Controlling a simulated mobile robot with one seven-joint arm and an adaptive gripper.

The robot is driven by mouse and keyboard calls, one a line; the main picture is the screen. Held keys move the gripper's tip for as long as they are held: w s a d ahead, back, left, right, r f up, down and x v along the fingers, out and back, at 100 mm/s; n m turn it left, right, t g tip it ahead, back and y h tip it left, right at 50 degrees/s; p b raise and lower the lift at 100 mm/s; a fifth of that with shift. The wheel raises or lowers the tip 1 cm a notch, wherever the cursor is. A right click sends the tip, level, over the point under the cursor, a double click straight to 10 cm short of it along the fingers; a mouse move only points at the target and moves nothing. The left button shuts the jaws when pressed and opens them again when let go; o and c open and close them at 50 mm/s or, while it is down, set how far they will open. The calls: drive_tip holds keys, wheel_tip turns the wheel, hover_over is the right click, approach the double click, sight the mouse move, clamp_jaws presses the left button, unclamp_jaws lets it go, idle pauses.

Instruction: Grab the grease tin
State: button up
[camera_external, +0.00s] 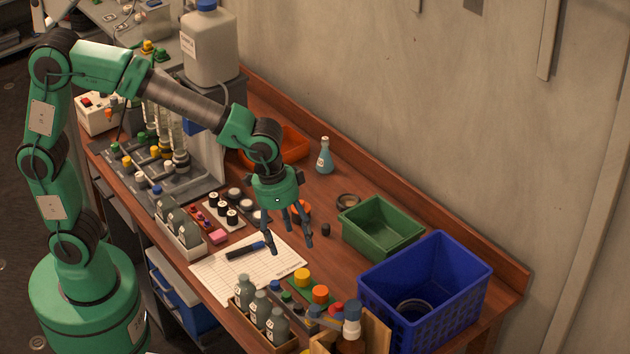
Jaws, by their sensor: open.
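My gripper (289,244) points down above the wooden bench, fingers spread, with nothing between them. An orange round object (302,206) shows partly behind the fingers; they hide much of it. A low, round, dark tin with a tan top (347,201) stands farther back, right of my gripper and beside the green bin. No label can be read on either, so I cannot tell for sure which is the grease tin; the low round one looks most like a tin.
A green bin (381,227) and a blue crate (425,290) stand at right. A small dark cap (325,229) lies near the fingers. A paper sheet (230,274) with a dark tool lies front left. Bottles (262,308) crowd the front edge. A blue flask (325,156) stands behind.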

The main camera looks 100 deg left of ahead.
drive_tip(key=w+a+f+g+p, duration=0.1)
drive_tip(key=w+a+f+p, duration=0.1)
drive_tip(key=w+f, duration=0.5)
drive_tip(key=n+g+p, duration=0.1)
drive_tip(key=n, duration=0.1)
hover_over(339, 305)
wheel_tip(339, 305, down, 9)
drive_tip(key=shift+s+d+r, duration=0.1)
drive_tip(key=shift+d+r, duration=0.05)
drive_tip(key=shift+r, duration=0.05)
drive_tip(key=shift+f+b, duration=0.65)
drive_tip(key=shift+f, duration=3.65)
drive_tip(key=shift+a+f+b, duration=0.15)
drive_tip(key=shift+f+b, duration=0.2)
drive_tip(key=shift+f, duration=0.95)
drive_tip(key=shift+a+f+b, duration=0.1)
drive_tip(key=shift+f+b, duration=0.2)
drive_tip(key=shift+f, duration=1)
